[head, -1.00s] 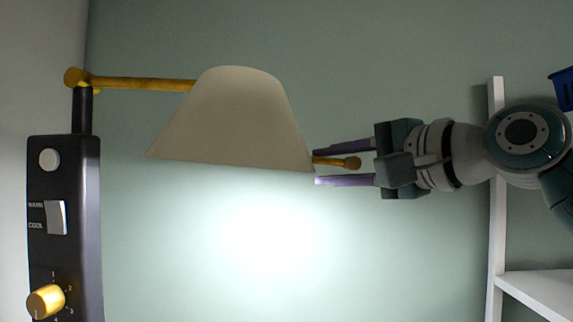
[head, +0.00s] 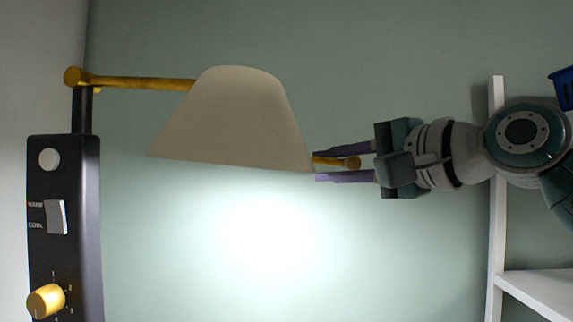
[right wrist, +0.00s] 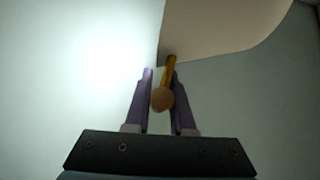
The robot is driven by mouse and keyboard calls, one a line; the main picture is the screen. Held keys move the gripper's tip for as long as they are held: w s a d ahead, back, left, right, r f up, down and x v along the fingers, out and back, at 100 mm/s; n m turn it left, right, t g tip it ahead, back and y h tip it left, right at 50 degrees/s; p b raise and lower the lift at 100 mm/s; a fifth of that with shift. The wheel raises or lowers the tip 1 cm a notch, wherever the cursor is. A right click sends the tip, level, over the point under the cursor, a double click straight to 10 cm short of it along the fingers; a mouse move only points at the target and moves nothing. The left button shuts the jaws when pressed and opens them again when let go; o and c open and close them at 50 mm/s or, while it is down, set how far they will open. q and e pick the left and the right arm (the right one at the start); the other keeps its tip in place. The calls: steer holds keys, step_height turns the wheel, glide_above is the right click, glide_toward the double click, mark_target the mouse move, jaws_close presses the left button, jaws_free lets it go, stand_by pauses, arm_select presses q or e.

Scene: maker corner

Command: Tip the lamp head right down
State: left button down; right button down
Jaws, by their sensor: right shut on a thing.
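The lamp head (head: 225,120) is a cream cone-shaped shade on a brass arm (head: 140,83), its lower rim tilted slightly down to the right. A short brass handle (head: 338,162) with a ball end sticks out of the shade's right rim. My right gripper (head: 316,166) comes in from the right, its purple fingers shut on the handle close to the rim. In the right wrist view the handle (right wrist: 168,80) lies between the fingers, with the shade (right wrist: 215,25) beyond it. My left gripper is not in view.
The black lamp post (head: 65,260) at the left carries a round white button, a rocker switch marked for warm and cool, and a yellow numbered knob (head: 46,301). A white shelf frame (head: 496,230) stands at the right, and a blue bin (head: 563,88) shows at the right edge.

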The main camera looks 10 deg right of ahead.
stand_by(0.4)
steer(key=w+a+f+m+t+b, duration=0.1)
steer(key=a+f+m+b, duration=0.1)
steer(key=a+f+b, duration=0.2)
steer(key=w+a+f+m+t+y+b, duration=0.1)
steer(key=a+f+b, duration=0.3)
steer(key=f+b, duration=0.6)
steer(key=shift+w+a+f+m+t+b, duration=0.3)
steer(key=shift+m+t+b, duration=0.3)
steer(key=shift+b, duration=0.5)
steer(key=shift+s+f, duration=0.1)
steer(key=shift+f, duration=0.05)
steer(key=c, duration=1)
jaws_free()
steer(key=shift+a, duration=0.1)
steer(key=shift+o, duration=1.2)
steer(key=shift+r, duration=0.2)
